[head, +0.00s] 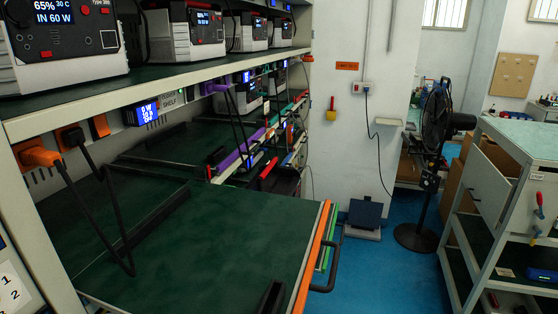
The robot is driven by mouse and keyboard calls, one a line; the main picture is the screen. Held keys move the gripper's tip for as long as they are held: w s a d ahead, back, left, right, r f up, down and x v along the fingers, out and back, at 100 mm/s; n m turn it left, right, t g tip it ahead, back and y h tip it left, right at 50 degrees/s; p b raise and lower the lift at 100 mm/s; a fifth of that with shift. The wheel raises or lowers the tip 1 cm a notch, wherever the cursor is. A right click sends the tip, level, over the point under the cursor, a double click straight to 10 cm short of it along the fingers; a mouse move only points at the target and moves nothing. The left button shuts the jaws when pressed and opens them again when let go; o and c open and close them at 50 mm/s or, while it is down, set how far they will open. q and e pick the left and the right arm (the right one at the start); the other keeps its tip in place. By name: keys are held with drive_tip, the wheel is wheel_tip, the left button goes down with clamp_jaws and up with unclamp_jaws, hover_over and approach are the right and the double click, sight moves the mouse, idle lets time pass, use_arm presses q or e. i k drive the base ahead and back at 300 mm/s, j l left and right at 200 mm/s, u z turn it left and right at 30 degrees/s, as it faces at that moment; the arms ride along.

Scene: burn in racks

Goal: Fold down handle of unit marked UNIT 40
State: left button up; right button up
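Several grey-and-black power units stand on the upper rack shelf. The nearest unit (62,45) has a lit display reading 65%, 30 C, IN 60 W, and its top is cut off by the picture edge. More units, such as one with a lit display (245,92), stand on the level below. I cannot read UNIT 40 on any of them, and no raised handle is clear. Neither of my grippers is in view.
A green-topped pull-out shelf (225,235) with an orange front edge and black pull handle (328,272) sticks out into the aisle. Orange and black plugs with hanging cables (95,205) sit along the shelf edge. A fan (436,125) and a cart (510,170) stand right. Blue floor (395,280) is open between.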

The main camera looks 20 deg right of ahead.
sight(274, 162)
drive_tip(key=l+u, duration=0.2)
drive_tip(key=l, duration=0.35)
drive_tip(key=k+l+u, duration=0.2)
drive_tip(key=l, duration=0.3)
drive_tip(key=l+u, duration=0.35)
drive_tip(key=l, duration=0.15)
drive_tip(key=l+u, duration=0.3)
drive_tip(key=l, duration=0.25)
drive_tip(key=i+l+u, duration=0.1)
drive_tip(key=l+u, duration=0.15)
drive_tip(key=l, duration=0.25)
drive_tip(key=l+u, duration=0.25)
drive_tip(key=l, duration=0.3)
drive_tip(key=l+u, duration=0.15)
drive_tip(key=l, duration=1.6)
